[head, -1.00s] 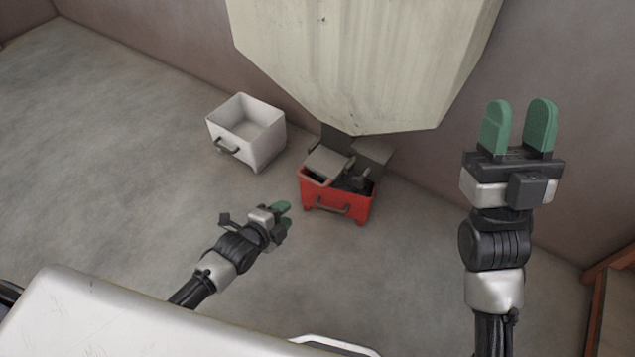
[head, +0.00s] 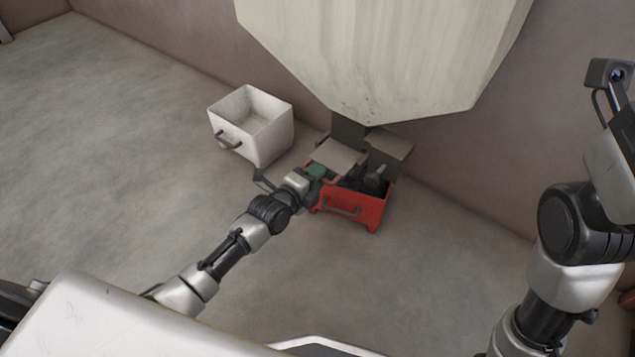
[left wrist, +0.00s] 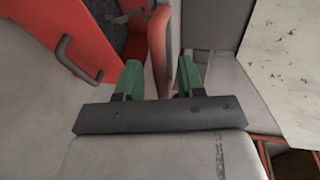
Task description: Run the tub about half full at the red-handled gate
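The red tub (head: 365,215) with a grey front handle stands on the floor under the pale hopper (head: 390,60). Its inside is dark and partly hidden by grey plates, so I cannot tell its fill. My left gripper (head: 318,173) is at the tub's left rim, beside the grey chute plate (head: 338,155). In the left wrist view its green fingers (left wrist: 160,80) are apart, with the red gate handle (left wrist: 159,40) between and just beyond them. Small gaps seem to show on both sides. The red tub also shows there (left wrist: 75,40). My right gripper is outside the view.
A white tub (head: 262,140) with a grey handle stands on the floor to the left. Its visible inside looks empty. The wall (head: 480,190) runs close behind the hopper. The floor (head: 110,150) to the left is clear.

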